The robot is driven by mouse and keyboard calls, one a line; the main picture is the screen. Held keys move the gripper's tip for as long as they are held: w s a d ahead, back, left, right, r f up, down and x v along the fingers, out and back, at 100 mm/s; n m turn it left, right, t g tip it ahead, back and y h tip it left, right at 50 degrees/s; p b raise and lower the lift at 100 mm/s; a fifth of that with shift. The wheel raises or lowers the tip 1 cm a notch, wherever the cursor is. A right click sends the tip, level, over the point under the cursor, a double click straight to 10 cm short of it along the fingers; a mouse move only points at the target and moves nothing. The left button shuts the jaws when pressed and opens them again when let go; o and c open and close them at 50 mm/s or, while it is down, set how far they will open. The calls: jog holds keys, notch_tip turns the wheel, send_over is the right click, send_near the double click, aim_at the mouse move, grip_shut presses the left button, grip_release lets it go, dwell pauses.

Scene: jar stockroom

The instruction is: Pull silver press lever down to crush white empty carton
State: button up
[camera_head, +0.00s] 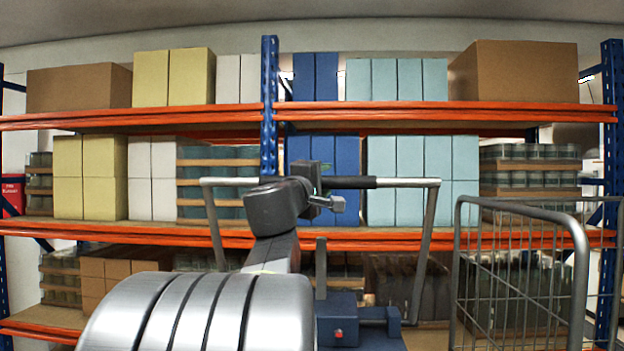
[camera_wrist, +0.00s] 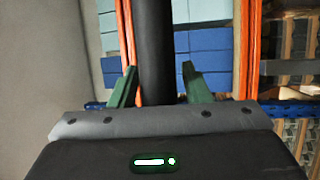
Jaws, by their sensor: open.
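The silver press lever (camera_head: 430,225) is a raised U-shaped frame with a horizontal top bar and a black grip (camera_head: 350,182) in its middle. In the wrist view the black grip (camera_wrist: 155,50) runs between the two green fingers of my gripper (camera_wrist: 160,85). The fingers are open on either side of it, with gaps visible. In the head view my gripper (camera_head: 318,180) is at the bar, partly hidden by my own arm. The blue press body (camera_head: 340,325) shows low in the middle. No white carton shows in the press; my arm hides part of it.
A wire cage trolley (camera_head: 520,270) stands close at the right. Behind is a rack with orange beams (camera_head: 440,238) and blue posts, holding cartons in several colours and jar trays. White boxes (camera_head: 152,180) stand on its middle shelf.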

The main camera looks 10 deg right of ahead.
grip_shut()
jog(key=shift+s+f, duration=0.1)
